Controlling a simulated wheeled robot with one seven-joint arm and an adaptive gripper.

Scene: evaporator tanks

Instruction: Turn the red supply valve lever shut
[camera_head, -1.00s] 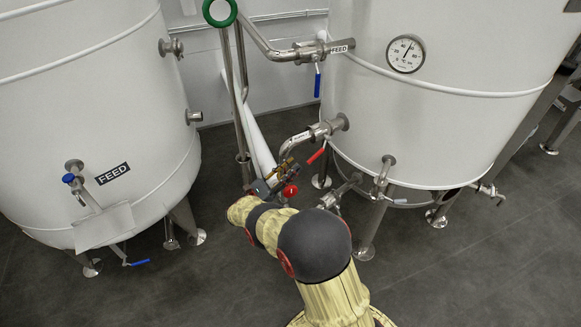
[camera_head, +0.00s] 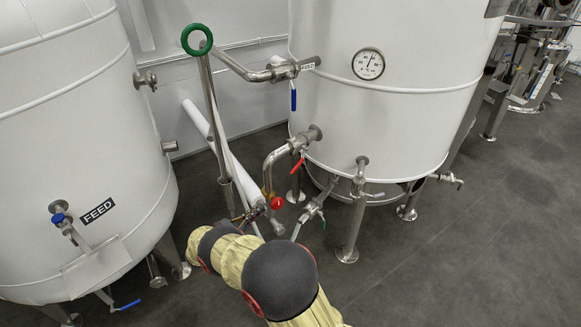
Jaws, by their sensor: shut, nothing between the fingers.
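The red lever (camera_head: 297,167) hangs from the steel supply valve (camera_head: 298,145) on a short pipe at the lower left of the right tank. It slants down and to the left, apart from my gripper. My gripper (camera_head: 267,187), with brass-coloured parts, is below and left of the lever, near the downturned end of the pipe. It looks shut, with nothing seen in it; its fingertips are small and partly lost against the pipes. A red round knob (camera_head: 277,203) shows beside it; I cannot tell what it belongs to.
The right tank (camera_head: 385,125) stands close behind the valve. A blue-handled feed valve (camera_head: 293,97) is above it. A green ring (camera_head: 197,40) tops slim pipes to the left. The left tank (camera_head: 75,150) is farther left. Open floor (camera_head: 420,270) lies at front right.

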